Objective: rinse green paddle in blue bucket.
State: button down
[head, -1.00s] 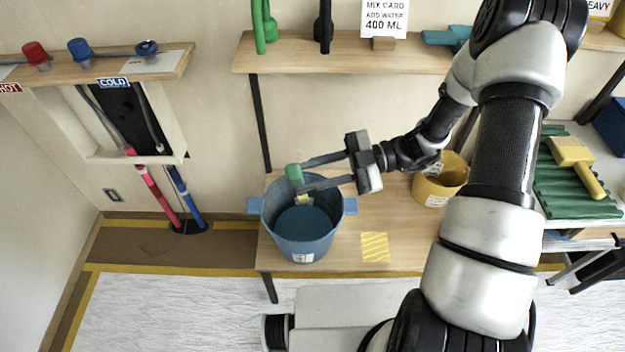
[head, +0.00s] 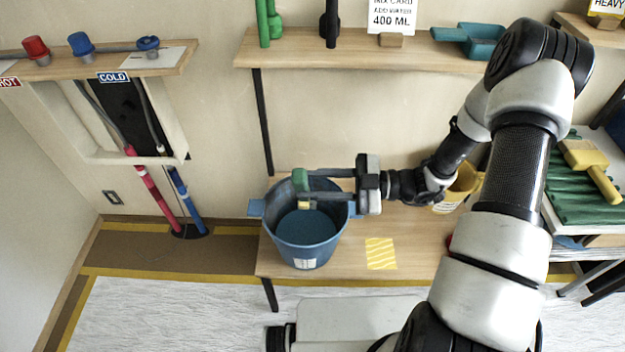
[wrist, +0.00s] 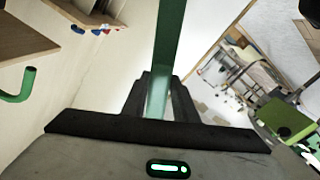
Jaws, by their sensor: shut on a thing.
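The blue bucket (head: 306,255) stands upright on the low wooden table in the head view, with dark blue contents showing inside. My gripper (head: 306,184) is at the back of the bucket's mouth, reaching in from the right. It is shut on the green paddle (head: 300,178), whose green end shows between the fingers, with a pale yellowish part just below. The paddle's lower end is at or inside the bucket; I cannot tell whether it touches the contents. In the wrist view the green paddle (wrist: 168,45) runs up from between the fingers.
A yellow bucket (head: 462,185) stands right of my wrist on the same table (head: 400,225). A yellow striped patch (head: 381,253) lies in front. A shelf (head: 370,55) hangs above with green and black tools and a teal scoop (head: 475,38). Hot and cold taps (head: 80,43) are at left.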

notch_tip(320, 180, down, 14)
jog(key=b, duration=0.7)
jog(key=shift+f, duration=0.2)
dwell(0.4)
jog(key=shift+f, duration=1.5)
jog(key=shift+d+r, duration=0.15)
jog(key=shift+d, duration=1.35)
dwell(2.9)
